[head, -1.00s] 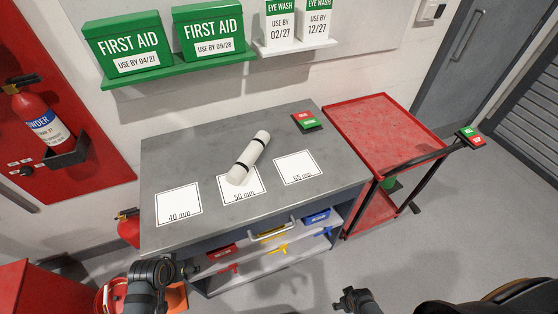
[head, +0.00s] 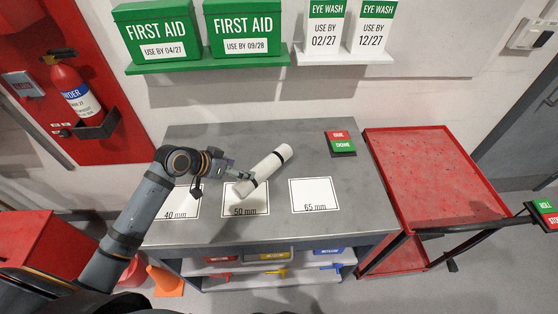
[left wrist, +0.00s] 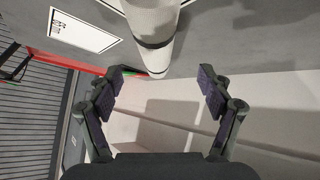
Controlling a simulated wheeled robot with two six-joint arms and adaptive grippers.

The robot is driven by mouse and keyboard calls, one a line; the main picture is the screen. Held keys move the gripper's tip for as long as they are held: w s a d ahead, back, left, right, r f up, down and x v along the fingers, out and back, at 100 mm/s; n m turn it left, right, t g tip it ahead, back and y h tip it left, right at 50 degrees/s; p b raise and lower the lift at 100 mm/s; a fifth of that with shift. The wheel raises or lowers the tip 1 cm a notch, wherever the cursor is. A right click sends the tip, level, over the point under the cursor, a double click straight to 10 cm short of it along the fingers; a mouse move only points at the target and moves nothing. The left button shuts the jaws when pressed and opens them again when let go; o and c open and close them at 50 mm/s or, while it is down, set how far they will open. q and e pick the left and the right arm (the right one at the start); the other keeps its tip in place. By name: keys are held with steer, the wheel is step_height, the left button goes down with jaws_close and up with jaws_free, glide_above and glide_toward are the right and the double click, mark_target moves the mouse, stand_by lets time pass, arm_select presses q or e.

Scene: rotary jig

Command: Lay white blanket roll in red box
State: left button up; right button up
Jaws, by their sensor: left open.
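The white blanket roll (head: 263,173) with dark bands lies slantwise on the grey table, its near end on the 50 mm card. My left gripper (head: 240,175) is open beside the roll's left side. In the left wrist view the open fingers (left wrist: 160,82) have empty space between them, and the roll (left wrist: 152,22) shows beyond them at the top. A large red box (head: 40,240) stands on the floor at the lower left, partly behind my left arm. My right gripper is out of view.
The grey table (head: 340,228) also carries the 40 mm card (head: 182,203), the 65 mm card (head: 314,194) and a red-green sign (head: 341,142). A red cart (head: 420,175) stands to the right. An orange cone (head: 165,281) is on the floor near the table's left side.

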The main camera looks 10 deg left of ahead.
mark_target(256, 169)
arm_select(q)
steer(key=shift+w+r, duration=0.15)
steer(key=shift+w, duration=0.15)
steer(key=shift+w+d+f, duration=0.2)
steer(key=shift+f, duration=0.2)
steer(key=x, duration=0.4)
steer(key=shift+d, duration=0.1)
steer(key=shift+w+d+f+p, duration=0.2)
steer(key=shift+d+p, duration=0.1)
steer(key=shift+p, duration=0.2)
steer(key=x, duration=0.3)
steer(key=shift+d+f+p, duration=0.25)
steer(key=shift+d+p, duration=0.15)
steer(key=shift+w+d+f, duration=0.1)
steer(key=shift+w+f, duration=0.1)
steer(key=shift+f, duration=0.05)
steer(key=shift+s, duration=0.1)
steer(key=c, duration=0.4)
steer(key=shift+r, duration=0.1)
jaws_close()
